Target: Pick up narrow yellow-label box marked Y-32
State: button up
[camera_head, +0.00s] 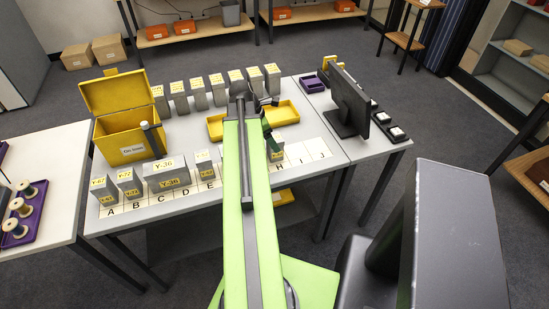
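Several narrow grey boxes with yellow labels stand upright in a back row on the table, among them one at the left end (161,103) and one at the right end (272,80). More stand along the lettered front strip, including narrow boxes at the left (104,192) and middle (206,170), and one right of my arm (274,152). The small labels are too blurred for me to pick out Y-32. My gripper (264,108) is above the table's middle, in front of the back row. Its fingers are small and dark, and I cannot tell whether they are open. My green arm hides part of the table.
A wide box (170,184) lies in the front row. A yellow bin (122,143) stands at the left, and yellow trays (284,113) lie mid-table. A monitor (350,100) and purple tray (312,84) are at the right. A side table (60,215) holds spools.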

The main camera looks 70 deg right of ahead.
jog(key=shift+x, duration=0.85)
jog(key=b+x, duration=0.5)
jog(key=shift+d, duration=0.3)
jog(key=shift+s+r, duration=0.1)
jog(key=shift+r, duration=0.1)
jog(key=shift+c, duration=0.3)
jog(key=c, duration=1.7)
